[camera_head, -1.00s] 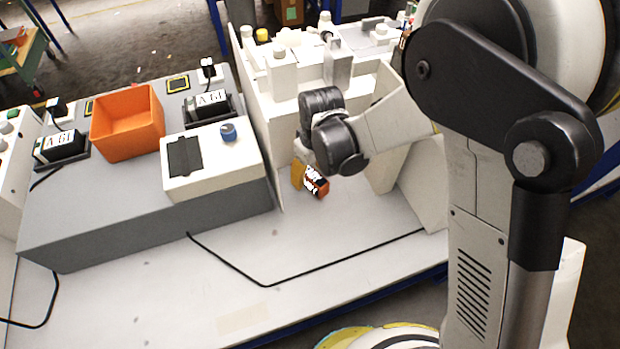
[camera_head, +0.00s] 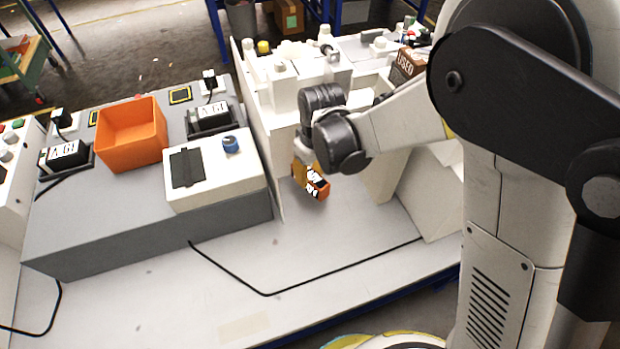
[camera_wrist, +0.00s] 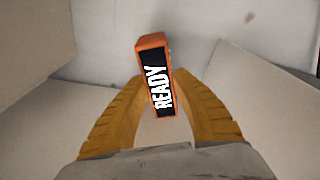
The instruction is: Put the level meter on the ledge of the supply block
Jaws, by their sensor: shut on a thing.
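A small orange block with a black face reading READY (camera_wrist: 158,85) is held between the yellow fingers of my gripper (camera_wrist: 160,95). It appears to be the level meter. In the head view the orange block (camera_head: 318,185) is held low over the pale worktop, in front of a white structure. My gripper (camera_head: 306,174) is shut on it, with its wrist above. The wrist view shows the block slightly tilted, label facing the camera. A white stepped structure (camera_head: 262,130) stands behind and around the gripper; whether it is the supply block I cannot tell.
A grey console (camera_head: 150,240) at the left carries an orange bin (camera_head: 132,135), a white box with a blue knob (camera_head: 231,144) and black labelled devices (camera_head: 210,118). A black cable (camera_head: 268,293) lies on the worktop. The front of the worktop is largely clear.

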